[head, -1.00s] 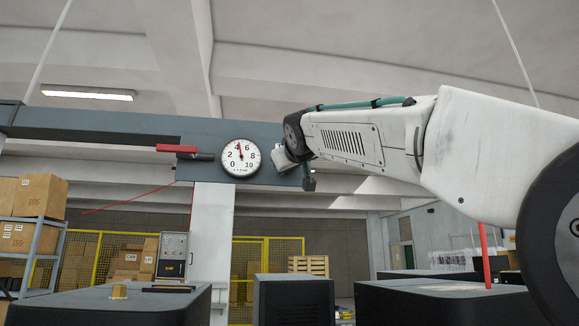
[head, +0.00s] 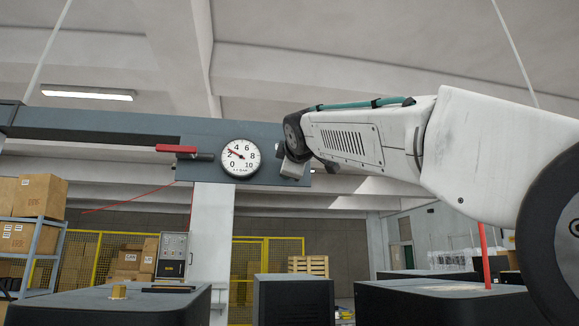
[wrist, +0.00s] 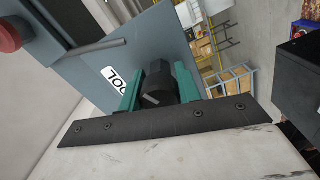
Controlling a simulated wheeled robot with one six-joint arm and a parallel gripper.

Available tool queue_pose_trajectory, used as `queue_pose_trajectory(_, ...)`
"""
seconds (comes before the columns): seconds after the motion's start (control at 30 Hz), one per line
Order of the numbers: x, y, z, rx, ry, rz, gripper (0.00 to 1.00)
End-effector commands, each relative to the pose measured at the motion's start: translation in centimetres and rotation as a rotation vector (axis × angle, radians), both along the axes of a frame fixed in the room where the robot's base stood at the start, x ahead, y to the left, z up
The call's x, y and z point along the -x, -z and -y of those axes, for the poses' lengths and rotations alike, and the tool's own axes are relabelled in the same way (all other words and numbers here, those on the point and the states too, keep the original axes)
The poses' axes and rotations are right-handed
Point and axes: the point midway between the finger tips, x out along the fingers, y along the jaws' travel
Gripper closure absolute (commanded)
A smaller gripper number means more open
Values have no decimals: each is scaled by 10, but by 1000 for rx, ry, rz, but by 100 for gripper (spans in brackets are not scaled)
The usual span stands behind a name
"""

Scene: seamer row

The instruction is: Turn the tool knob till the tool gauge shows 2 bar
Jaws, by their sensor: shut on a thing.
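The tool gauge (head: 240,157) is a round white dial on the grey-blue panel, marked 0 to 10. Its needle points up and to the left, close to the 2 mark, perhaps slightly above it; the picture is too small to read it finely. The tool knob (wrist: 158,80) is dark and stands out from the panel beside a partly covered label (wrist: 117,79). My gripper (wrist: 159,88) is shut on the knob, with a teal finger on each side. In the head view my gripper (head: 295,166) is right of the gauge, and the knob is hidden behind it.
A red-handled lever (head: 176,149) sticks out left of the gauge. Dark machine housings (head: 294,300) stand below. Shelved boxes (head: 30,205) and a yellow fence (head: 85,260) are farther back.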

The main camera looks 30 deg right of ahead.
Motion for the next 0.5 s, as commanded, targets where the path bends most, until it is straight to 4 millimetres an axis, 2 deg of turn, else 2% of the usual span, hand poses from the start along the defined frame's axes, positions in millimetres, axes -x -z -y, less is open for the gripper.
queue_pose_trajectory(0.5, 0, 0, -1, 97, -2, -40, 89)
